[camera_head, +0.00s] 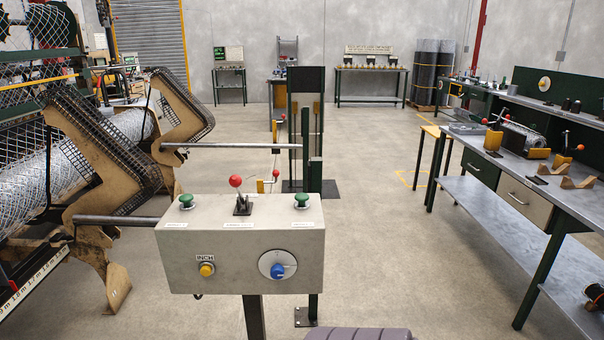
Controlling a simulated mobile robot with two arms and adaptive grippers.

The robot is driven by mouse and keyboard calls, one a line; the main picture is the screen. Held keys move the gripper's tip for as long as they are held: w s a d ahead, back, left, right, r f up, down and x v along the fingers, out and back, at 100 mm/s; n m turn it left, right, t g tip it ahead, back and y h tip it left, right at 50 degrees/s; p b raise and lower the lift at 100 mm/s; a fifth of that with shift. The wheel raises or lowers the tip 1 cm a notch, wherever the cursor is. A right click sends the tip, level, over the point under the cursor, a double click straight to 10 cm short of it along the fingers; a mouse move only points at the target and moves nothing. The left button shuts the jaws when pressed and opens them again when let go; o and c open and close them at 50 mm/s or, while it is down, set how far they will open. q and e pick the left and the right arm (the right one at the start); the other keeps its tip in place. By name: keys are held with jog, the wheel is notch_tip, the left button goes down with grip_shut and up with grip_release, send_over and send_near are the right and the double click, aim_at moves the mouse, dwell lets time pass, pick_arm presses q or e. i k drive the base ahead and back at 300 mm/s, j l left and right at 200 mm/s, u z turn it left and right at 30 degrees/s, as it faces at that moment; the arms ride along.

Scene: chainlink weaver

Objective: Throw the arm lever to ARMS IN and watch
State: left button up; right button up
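A grey control box (185,255) stands on a post in front of me. A lever with a red ball knob (236,181) rises from a dark slotted base on its top, between a left green button (186,201) and a right green button (302,200). The small labels below them are too small to read. The lever stands roughly upright, leaning slightly left. The box front has a yellow button (207,270) marked INCH and a blue knob (278,271) on a white dial. Neither of my grippers is in view.
The weaving machine with rolled mesh (75,170) and brown guarded arms (110,150) is at left. Two metal bars (225,146) reach from it toward the box. A dark green stand (306,80) is behind the box. A workbench (500,165) runs along the right. The floor between is clear.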

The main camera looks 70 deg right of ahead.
aim_at(235, 180)
jog(key=z, duration=1.9)
